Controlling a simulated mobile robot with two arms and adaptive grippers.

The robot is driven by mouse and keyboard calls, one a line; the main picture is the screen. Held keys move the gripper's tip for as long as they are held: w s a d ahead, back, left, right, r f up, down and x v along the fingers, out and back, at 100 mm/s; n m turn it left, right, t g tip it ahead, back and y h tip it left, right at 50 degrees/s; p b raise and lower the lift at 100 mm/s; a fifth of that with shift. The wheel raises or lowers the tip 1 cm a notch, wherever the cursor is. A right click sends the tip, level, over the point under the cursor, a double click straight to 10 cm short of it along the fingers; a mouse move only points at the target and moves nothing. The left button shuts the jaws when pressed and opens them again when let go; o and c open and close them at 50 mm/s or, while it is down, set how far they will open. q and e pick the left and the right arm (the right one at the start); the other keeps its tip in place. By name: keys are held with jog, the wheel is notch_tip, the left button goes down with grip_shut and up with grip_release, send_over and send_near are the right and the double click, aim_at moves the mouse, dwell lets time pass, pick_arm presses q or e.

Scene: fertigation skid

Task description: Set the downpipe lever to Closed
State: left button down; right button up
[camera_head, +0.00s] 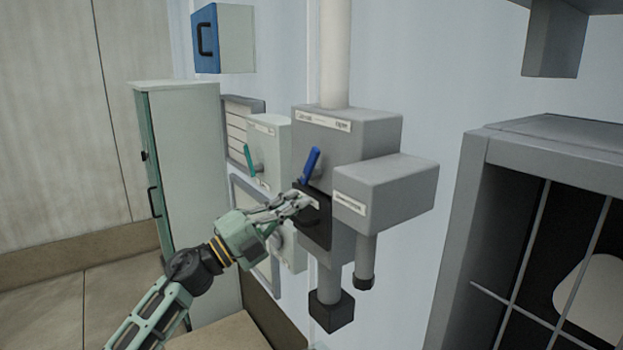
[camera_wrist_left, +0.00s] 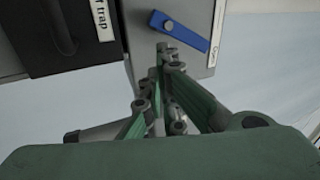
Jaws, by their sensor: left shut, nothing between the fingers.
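The blue lever (camera_head: 311,163) sits on the front of the grey box under a white vertical pipe. It leans up and to the right, toward the right end of the label strip (camera_head: 323,121) above it; the words there are too small to read surely. In the left wrist view the blue lever (camera_wrist_left: 180,31) points toward the white label (camera_wrist_left: 217,35). My left gripper (camera_head: 303,201) is shut and empty, just below the lever, in front of a dark panel. In the left wrist view its fingertips (camera_wrist_left: 168,52) are close beside the lever, apparently not touching. My right gripper is not in view.
A teal lever (camera_head: 249,158) is on the pale box to the left. A grey side box (camera_head: 393,190) juts out to the right of the blue lever. A dark drawer-like part (camera_wrist_left: 70,35) with "trap" lettering lies beside the gripper. A tall cabinet (camera_head: 190,180) stands left.

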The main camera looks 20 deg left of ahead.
aim_at(310, 178)
pick_arm(q)
jog(key=s+a+r+m+g+y, duration=0.1)
jog(key=s+a+r+m+g, duration=0.3)
jog(key=r+m+g, duration=0.3)
jog(key=shift+a+r+m+g, duration=0.15)
jog(key=shift+a+m+g, duration=0.35)
jog(key=shift+m, duration=0.6)
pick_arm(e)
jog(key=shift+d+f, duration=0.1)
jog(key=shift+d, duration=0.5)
pick_arm(q)
jog(key=shift+s, duration=0.1)
jog(key=shift+p+x, duration=1.85)
jog(key=shift+x, duration=3.15)
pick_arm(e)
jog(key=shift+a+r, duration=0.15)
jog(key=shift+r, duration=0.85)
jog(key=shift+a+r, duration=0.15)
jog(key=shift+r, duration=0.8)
